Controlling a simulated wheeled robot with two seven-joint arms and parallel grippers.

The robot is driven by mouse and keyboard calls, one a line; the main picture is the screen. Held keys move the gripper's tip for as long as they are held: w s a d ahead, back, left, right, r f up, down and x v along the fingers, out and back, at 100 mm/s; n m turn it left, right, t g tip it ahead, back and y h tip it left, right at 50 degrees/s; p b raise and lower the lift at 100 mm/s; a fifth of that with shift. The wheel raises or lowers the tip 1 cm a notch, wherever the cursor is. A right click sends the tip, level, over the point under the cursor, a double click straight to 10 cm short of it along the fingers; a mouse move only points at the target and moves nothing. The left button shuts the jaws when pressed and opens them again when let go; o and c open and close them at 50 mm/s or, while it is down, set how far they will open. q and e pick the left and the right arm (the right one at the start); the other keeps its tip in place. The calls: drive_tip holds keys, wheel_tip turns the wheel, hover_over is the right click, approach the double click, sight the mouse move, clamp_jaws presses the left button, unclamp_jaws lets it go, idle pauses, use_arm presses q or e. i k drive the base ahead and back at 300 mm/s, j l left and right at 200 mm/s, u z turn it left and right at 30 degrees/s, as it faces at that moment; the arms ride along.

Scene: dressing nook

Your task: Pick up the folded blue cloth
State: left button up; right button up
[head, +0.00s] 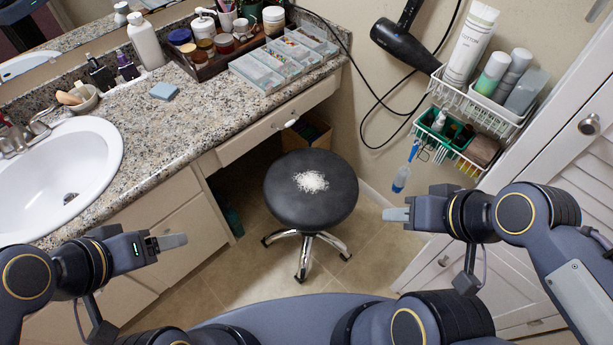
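The folded blue cloth (164,91) is a small, flat, light-blue square lying on the speckled granite counter (150,128), between the sink and the organizer boxes. My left gripper (174,241) is at the lower left, in front of the counter's cabinet and well apart from the cloth. My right gripper (394,215) is at the right, past the stool and far from the cloth. Both grippers show side-on with nothing visible in them. I cannot tell whether their fingers are open or shut.
A white sink (70,165) lies left of the cloth. A white bottle (146,45), a brown tray of jars (205,68) and clear organizer boxes (258,74) stand behind and right. A black stool (310,190) stands on the floor. Wall baskets (480,105) hang at right.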

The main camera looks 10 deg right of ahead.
sight(163, 91)
drive_tip(key=i+j+z, duration=0.15)
drive_tip(key=j+z, duration=0.25)
drive_tip(key=j, duration=0.2)
drive_tip(key=i+j+z, duration=0.1)
drive_tip(key=j+z, duration=0.35)
drive_tip(key=j, duration=0.2)
drive_tip(key=j+z, duration=0.4)
drive_tip(key=j, duration=0.2)
